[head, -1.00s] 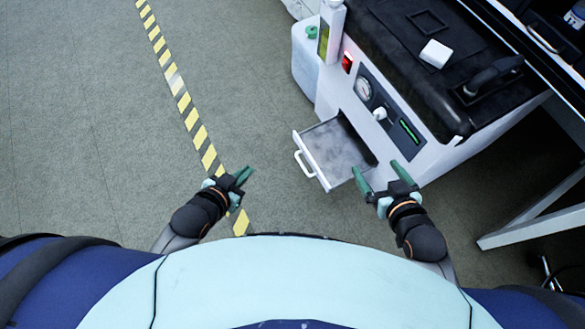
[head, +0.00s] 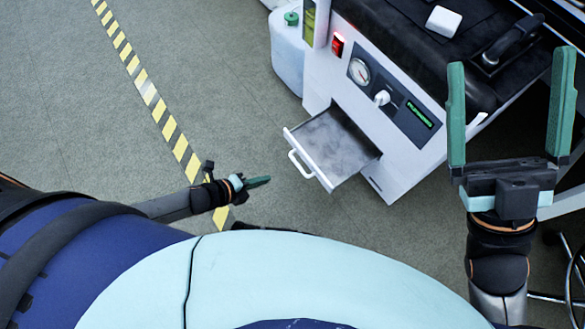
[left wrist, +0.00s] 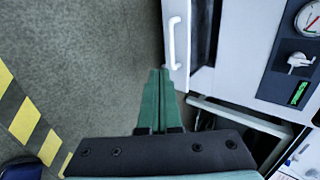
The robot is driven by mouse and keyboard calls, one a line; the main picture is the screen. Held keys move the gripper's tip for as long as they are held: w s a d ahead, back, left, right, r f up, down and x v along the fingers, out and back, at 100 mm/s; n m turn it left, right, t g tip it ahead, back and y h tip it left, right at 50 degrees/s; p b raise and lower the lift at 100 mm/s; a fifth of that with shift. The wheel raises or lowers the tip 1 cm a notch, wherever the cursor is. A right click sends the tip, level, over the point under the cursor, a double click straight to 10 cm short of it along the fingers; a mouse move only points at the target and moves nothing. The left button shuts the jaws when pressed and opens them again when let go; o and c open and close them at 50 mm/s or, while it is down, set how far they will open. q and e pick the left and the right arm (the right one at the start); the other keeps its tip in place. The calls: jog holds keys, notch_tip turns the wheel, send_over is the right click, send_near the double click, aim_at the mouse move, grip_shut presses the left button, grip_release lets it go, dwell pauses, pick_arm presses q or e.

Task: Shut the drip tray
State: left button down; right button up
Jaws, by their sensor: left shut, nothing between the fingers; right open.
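The drip tray (head: 335,146) is a grey, shallow drawer pulled out from the lower front of a white machine (head: 400,158). Its white front carries a white handle (head: 298,164), which also shows in the left wrist view (left wrist: 175,42). My left gripper (head: 268,181) is shut and empty, in front of the tray and left of its handle in the head view. In the left wrist view its green fingers (left wrist: 158,75) point toward the tray front, near the handle. I cannot tell whether they touch. My right gripper (head: 510,110) is open and empty, raised right of the machine front.
The machine front has a gauge (head: 360,71), a white knob (head: 382,97) and a lit red switch (head: 337,45). A pale container (head: 289,62) stands at its left side. A yellow-black floor stripe (head: 148,92) crosses open grey floor on the left.

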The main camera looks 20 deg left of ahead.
pick_arm(q)
jog(key=w+r+b+x, duration=0.1)
jog(key=b+x, duration=0.3)
jog(key=x, duration=0.7)
jog(key=shift+d+r, duration=0.2)
jog(key=shift+d, duration=0.15)
pick_arm(e)
jog(key=shift+m, duration=0.3)
jog(key=f, duration=0.5)
jog(key=shift+w+a+f, duration=0.1)
jog(key=shift+a+f, duration=0.2)
jog(key=shift+d, duration=0.1)
